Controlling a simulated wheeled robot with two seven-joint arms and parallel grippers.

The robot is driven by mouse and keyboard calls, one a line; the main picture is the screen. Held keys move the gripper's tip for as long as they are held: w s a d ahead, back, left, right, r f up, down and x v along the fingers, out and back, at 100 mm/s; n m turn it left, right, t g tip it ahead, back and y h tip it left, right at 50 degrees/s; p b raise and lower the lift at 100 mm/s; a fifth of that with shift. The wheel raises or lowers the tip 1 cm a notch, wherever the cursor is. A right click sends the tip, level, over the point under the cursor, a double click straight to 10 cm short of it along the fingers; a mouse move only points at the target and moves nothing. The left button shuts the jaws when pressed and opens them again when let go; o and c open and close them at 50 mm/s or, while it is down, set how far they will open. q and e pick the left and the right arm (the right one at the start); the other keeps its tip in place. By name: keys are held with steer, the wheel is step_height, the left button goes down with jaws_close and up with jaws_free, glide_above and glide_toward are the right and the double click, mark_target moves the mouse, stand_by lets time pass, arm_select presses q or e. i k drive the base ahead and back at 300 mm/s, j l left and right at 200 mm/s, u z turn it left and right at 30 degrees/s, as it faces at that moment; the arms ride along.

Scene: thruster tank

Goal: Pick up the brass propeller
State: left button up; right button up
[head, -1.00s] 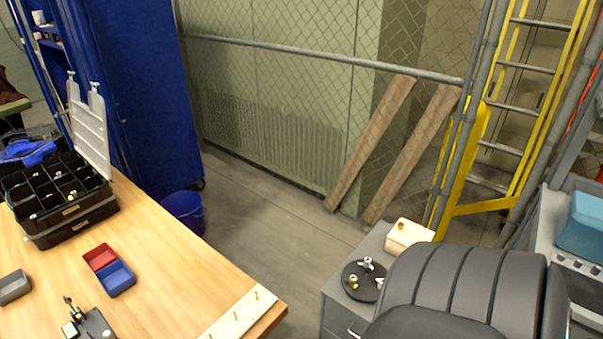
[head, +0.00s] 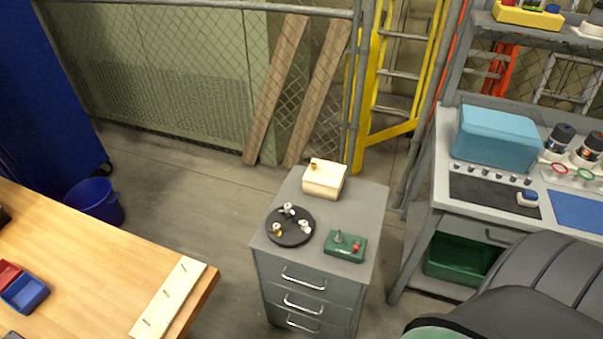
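A round black disc (head: 290,236) lies on top of a grey drawer cabinet (head: 368,198) in the head view. Several small propeller-like parts stand on it. One at the left has a brass-yellow colour (head: 277,229). Two others look silver or white, one at the back (head: 288,209) and one at the right (head: 304,227). A small brass-coloured piece (head: 313,164) also sits on a cream box (head: 324,180) at the back of the cabinet. At this size I cannot tell for sure which brass piece is the propeller. Neither of my grippers is in view.
A green box with a red knob (head: 345,246) stands right of the disc. A wooden table (head: 80,265) is at left, with floor between. A workbench with a light-blue bin (head: 495,138) is at right. A dark ribbed padded shape (head: 530,300) covers the lower right.

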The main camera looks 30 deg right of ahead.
mark_target(276, 231)
steer(key=z, duration=0.7)
